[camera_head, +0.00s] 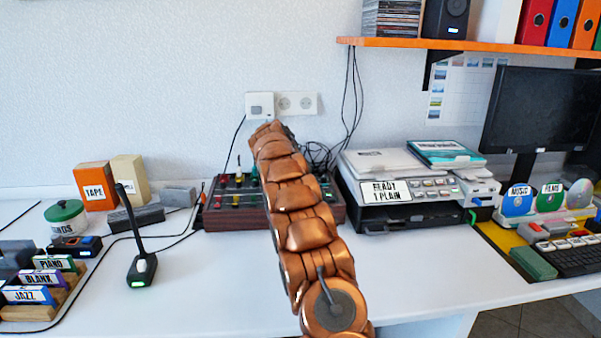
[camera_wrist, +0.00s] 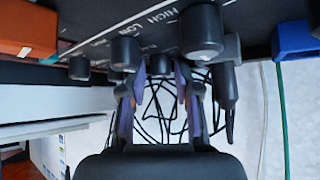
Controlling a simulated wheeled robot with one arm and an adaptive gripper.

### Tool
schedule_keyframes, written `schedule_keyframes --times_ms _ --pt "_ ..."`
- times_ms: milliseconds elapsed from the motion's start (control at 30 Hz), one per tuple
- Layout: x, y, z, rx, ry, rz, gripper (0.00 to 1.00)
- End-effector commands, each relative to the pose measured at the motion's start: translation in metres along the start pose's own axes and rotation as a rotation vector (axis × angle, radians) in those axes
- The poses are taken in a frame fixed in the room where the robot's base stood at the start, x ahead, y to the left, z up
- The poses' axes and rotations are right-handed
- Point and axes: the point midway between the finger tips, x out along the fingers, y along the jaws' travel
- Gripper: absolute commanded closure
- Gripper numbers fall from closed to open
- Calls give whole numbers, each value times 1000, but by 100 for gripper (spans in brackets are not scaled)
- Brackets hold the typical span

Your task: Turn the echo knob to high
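The mixer (camera_head: 232,215), a dark panel with a reddish-brown body and several knobs, stands against the wall, partly hidden behind my copper arm. In the wrist view its panel (camera_wrist: 100,45) crosses the top, with the words HIGH and LOW printed near the dark knobs. No echo label is readable. My gripper (camera_wrist: 160,72) has its two fingers apart, with a small dark knob (camera_wrist: 159,64) showing between the tips. I cannot tell whether the fingers touch it. A larger grey knob (camera_wrist: 201,32) is just to the right. The head view hides the fingertips behind the arm.
A printer (camera_head: 400,190) stands close to the mixer's right. A desk microphone (camera_head: 140,262) and boxes (camera_head: 97,186) are on the left. Cables hang behind the mixer, below the orange shelf (camera_head: 470,44). The white desk front (camera_head: 210,290) is clear.

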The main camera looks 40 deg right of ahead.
Motion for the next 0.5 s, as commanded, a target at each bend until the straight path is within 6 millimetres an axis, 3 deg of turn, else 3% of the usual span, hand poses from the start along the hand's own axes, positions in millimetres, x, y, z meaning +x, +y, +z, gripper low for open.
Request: schedule_keyframes --times_ms 233,500 --pt "-11 -1 -2 0 3 -2 68" --pt "-40 0 0 0 1 0 68"
